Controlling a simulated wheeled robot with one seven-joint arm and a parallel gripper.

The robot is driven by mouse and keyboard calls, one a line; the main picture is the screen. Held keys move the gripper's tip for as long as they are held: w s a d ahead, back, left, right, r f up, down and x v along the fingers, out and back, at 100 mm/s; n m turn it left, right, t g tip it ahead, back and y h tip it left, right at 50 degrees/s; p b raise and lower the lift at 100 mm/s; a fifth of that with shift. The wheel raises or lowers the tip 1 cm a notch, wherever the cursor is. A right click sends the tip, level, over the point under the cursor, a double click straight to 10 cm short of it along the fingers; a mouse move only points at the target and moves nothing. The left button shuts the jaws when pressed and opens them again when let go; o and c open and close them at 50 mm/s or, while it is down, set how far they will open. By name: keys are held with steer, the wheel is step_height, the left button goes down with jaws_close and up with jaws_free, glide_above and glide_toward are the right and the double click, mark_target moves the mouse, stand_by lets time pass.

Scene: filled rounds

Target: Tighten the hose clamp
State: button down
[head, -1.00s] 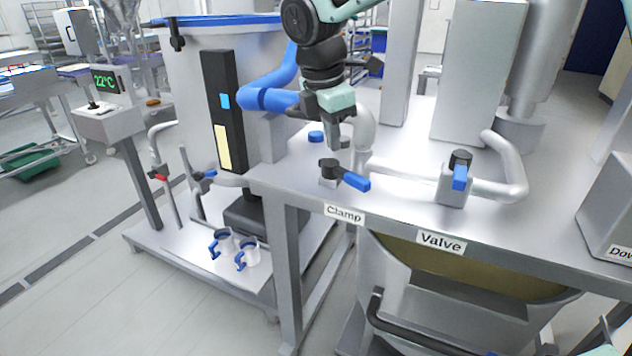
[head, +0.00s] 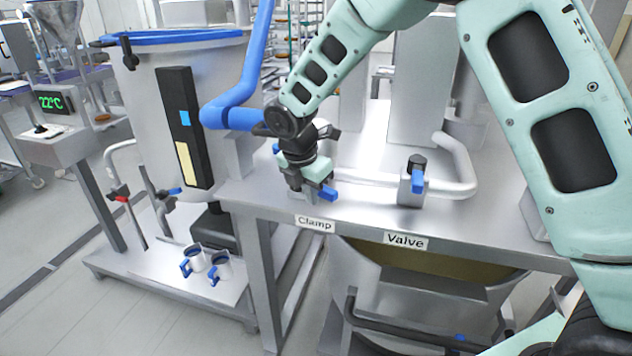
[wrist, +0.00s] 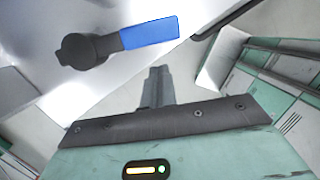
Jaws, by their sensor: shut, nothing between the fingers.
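The clamp has a blue lever handle (head: 328,194) on a metal base at the table's edge, above the "Clamp" label (head: 314,223). My gripper (head: 312,193) is over the clamp and hides its black pivot and part of its base in the head view. In the wrist view the black pivot (wrist: 85,50) and blue handle (wrist: 150,33) lie ahead of my shut, empty fingers (wrist: 157,72). The handle points right there, with a gap between it and the fingertips. I cannot tell whether any part touches the clamp.
A valve with a blue handle (head: 418,182) sits to the right on a metal pipe (head: 455,188), above the "Valve" label (head: 406,241). A blue hose (head: 230,117) runs behind my gripper.

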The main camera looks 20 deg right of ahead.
mark_target(328, 187)
steer(key=shift+w+d+p, duration=0.3)
steer(key=shift+w+d, duration=0.15)
steer(key=shift+d, duration=0.3)
steer(key=d+n+p, duration=0.1)
steer(key=d+n, duration=0.1)
steer(key=w+n+p, duration=0.1)
steer(key=shift+d+r+t+p, duration=0.25)
steer(key=shift+d+t+p, duration=0.05)
steer(key=shift+d+p, duration=0.1)
steer(key=shift+w+d+f+n+y, duration=0.2)
steer(key=shift+w+d+n+y, duration=0.1)
steer(key=shift+d+n, duration=0.1)
